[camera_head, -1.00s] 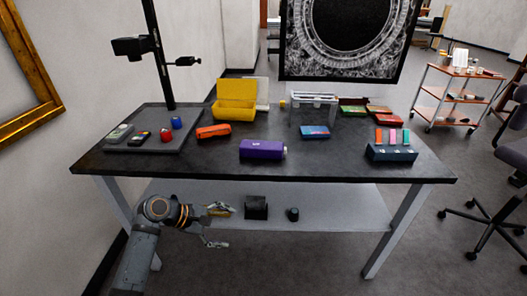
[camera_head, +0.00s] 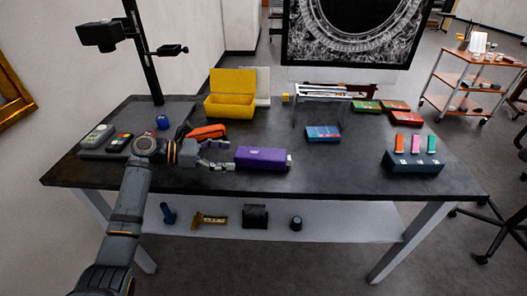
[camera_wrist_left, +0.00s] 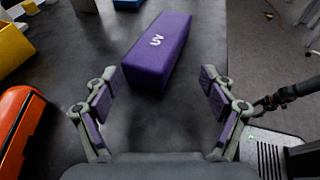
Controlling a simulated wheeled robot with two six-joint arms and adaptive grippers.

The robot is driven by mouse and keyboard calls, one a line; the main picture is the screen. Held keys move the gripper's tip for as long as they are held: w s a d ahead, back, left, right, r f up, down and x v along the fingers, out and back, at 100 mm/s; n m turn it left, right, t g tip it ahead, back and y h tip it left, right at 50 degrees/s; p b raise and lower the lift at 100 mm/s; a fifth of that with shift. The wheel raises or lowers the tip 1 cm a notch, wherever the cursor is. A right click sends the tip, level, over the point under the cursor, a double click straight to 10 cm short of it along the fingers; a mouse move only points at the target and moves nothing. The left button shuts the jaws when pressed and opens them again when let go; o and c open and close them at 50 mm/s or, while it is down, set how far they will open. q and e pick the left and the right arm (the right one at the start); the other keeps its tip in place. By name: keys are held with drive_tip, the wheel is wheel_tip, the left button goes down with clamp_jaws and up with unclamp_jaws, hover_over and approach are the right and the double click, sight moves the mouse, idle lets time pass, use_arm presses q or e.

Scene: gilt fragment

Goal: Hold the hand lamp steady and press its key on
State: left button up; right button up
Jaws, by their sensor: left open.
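The hand lamp, taken to be the purple box-shaped body marked UV (camera_head: 262,158), lies on its side on the dark table near the front edge. It also shows in the left wrist view (camera_wrist_left: 158,50), just beyond my fingers. My left gripper (camera_head: 232,156) is over the table at the lamp's left end, and in the left wrist view (camera_wrist_left: 160,100) its two padded fingers are spread with nothing between them. No key can be made out on the lamp. A dark jointed part at the right edge of the left wrist view looks like my right gripper (camera_wrist_left: 268,102), its jaws unclear.
An orange tool (camera_head: 207,131) lies just behind my left wrist. A yellow open box (camera_head: 231,106) stands behind it. Bare table lies between lamp and rack.

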sight(257, 158)
use_arm(q)
drive_tip(key=shift+s+d+f+b, duration=0.2)
drive_tip(key=shift+d+b, duration=0.3)
drive_tip(key=shift+b, duration=0.3)
drive_tip(key=shift+w+d+f+b, duration=0.25)
drive_tip(key=shift+d+f+b, duration=0.1)
drive_tip(key=shift+d+b, duration=0.35)
use_arm(e)
drive_tip(key=s+f, duration=0.4)
drive_tip(key=s, duration=0.1)
use_arm(q)
drive_tip(key=b+x, duration=0.3)
drive_tip(key=b, duration=0.1)
drive_tip(key=shift+w+d, duration=0.15)
drive_tip(key=shift+w, duration=0.05)
use_arm(e)
drive_tip(key=w, duration=0.8)
use_arm(q)
drive_tip(key=d+p, duration=0.2)
drive_tip(key=shift+w+d+p, duration=0.3)
drive_tip(key=shift+w+p, duration=0.05)
drive_tip(key=shift+w, duration=0.05)
drive_tip(key=shift+w+d+f, duration=0.1)
drive_tip(key=shift+d+f, duration=0.15)
drive_tip(key=shift+d, duration=0.25)
drive_tip(key=shift+w+d+f, duration=0.1)
drive_tip(key=shift+f, duration=0.05)
use_arm(e)
drive_tip(key=s, duration=0.4)
drive_tip(key=shift+s, duration=0.35)
